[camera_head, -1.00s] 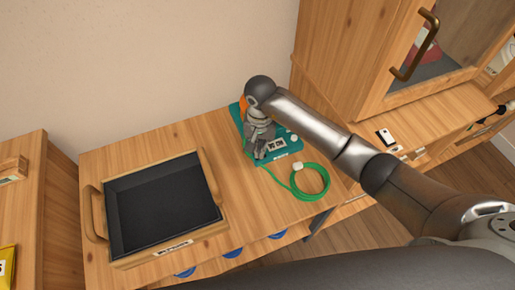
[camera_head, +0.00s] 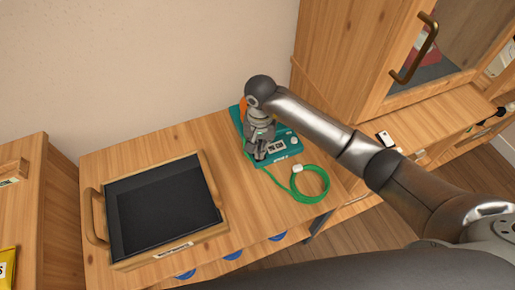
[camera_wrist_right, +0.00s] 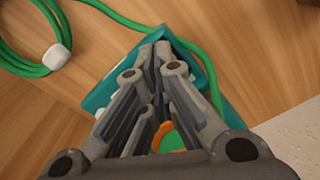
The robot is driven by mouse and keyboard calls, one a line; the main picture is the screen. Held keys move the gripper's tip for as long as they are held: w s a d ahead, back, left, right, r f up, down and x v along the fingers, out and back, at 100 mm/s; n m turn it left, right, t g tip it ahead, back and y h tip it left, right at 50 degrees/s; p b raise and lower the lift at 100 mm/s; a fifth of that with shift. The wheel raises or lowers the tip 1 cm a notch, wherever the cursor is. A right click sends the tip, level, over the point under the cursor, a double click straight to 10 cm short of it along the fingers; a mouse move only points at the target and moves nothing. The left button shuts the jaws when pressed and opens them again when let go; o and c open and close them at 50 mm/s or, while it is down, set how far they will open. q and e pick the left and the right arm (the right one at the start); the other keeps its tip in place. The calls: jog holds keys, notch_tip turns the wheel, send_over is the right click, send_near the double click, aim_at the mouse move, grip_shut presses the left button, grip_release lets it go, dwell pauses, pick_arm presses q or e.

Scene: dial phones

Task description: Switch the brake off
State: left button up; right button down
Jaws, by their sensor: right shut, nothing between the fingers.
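A teal device (camera_head: 284,153) with a pale display and a white knob stands at the back right of the wooden table. It also shows in the right wrist view (camera_wrist_right: 104,90), mostly behind my fingers. Which part of it is the brake switch, I cannot tell. My right gripper (camera_head: 256,154) is shut and empty, pointing down over the device's front left part. It also shows in the right wrist view (camera_wrist_right: 155,52), fingertips together over the teal body. I cannot tell whether the tips touch it. An orange part (camera_head: 243,104) shows behind the gripper. My left gripper is not in view.
A green cable (camera_head: 312,199) with a white plug lies coiled in front of the device. A black tray with a wooden frame (camera_head: 213,190) stands to the left. A wooden cabinet (camera_head: 345,50) with a brass handle rises at the right.

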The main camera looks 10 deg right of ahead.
jog(key=shift+r+p, duration=1.25)
jog(key=shift+r, duration=1.35)
jog(key=shift+s+f, duration=0.1)
jog(key=shift+s, duration=0.05)
